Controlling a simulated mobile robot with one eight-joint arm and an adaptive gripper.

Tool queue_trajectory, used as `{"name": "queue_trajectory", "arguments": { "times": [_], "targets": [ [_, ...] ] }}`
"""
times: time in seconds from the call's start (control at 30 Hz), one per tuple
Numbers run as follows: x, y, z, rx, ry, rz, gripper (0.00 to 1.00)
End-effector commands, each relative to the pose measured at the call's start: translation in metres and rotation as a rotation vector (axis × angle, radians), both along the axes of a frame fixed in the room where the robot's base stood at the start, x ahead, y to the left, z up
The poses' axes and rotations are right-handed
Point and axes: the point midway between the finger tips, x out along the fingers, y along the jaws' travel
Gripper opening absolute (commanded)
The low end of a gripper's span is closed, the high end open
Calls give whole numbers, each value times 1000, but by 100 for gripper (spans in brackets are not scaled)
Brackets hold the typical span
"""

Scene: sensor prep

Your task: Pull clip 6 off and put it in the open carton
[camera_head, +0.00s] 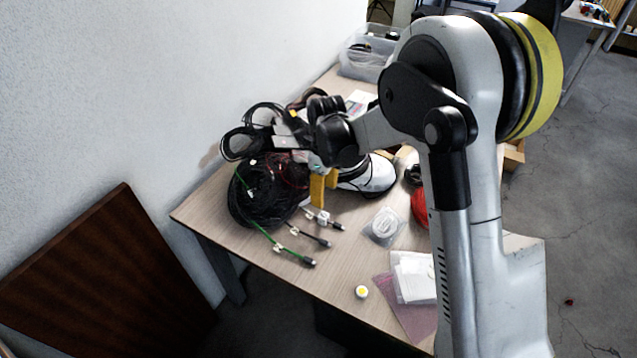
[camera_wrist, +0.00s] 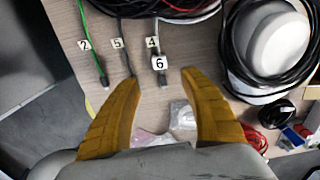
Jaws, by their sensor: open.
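Clip 6 (camera_wrist: 159,63) is a small white tag with a black 6, on a cable near its dark plug end, just below clip 4 (camera_wrist: 152,43). Clip 5 (camera_wrist: 117,43) and a clip that seems to read 2 (camera_wrist: 84,44) sit on cables to the left. My gripper (camera_wrist: 160,78) is open and empty, its yellow fingers on either side of the plug end below clip 6 in the picture. In the head view my gripper (camera_head: 323,192) is above the cable ends. A brown carton edge (camera_head: 514,155) shows behind my arm; its opening is hidden.
A black cable coil (camera_head: 262,195) and a white-and-black device (camera_head: 372,177) crowd the table. A clear bag (camera_head: 385,226), white packets (camera_head: 413,277) and a small round tub (camera_head: 361,292) lie nearer. A clear bin (camera_head: 366,55) stands at the back.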

Motion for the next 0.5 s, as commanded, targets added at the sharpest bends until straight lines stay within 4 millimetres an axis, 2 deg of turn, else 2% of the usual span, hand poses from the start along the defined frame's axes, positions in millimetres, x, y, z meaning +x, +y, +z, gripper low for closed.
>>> {"name": "queue_trajectory", "arguments": {
  "times": [0.17,0.5],
  "targets": [
    [1,1,-16,-1,7,-26,51],
    [1,1,-80,-1,7,-24,51]
  ]
}}
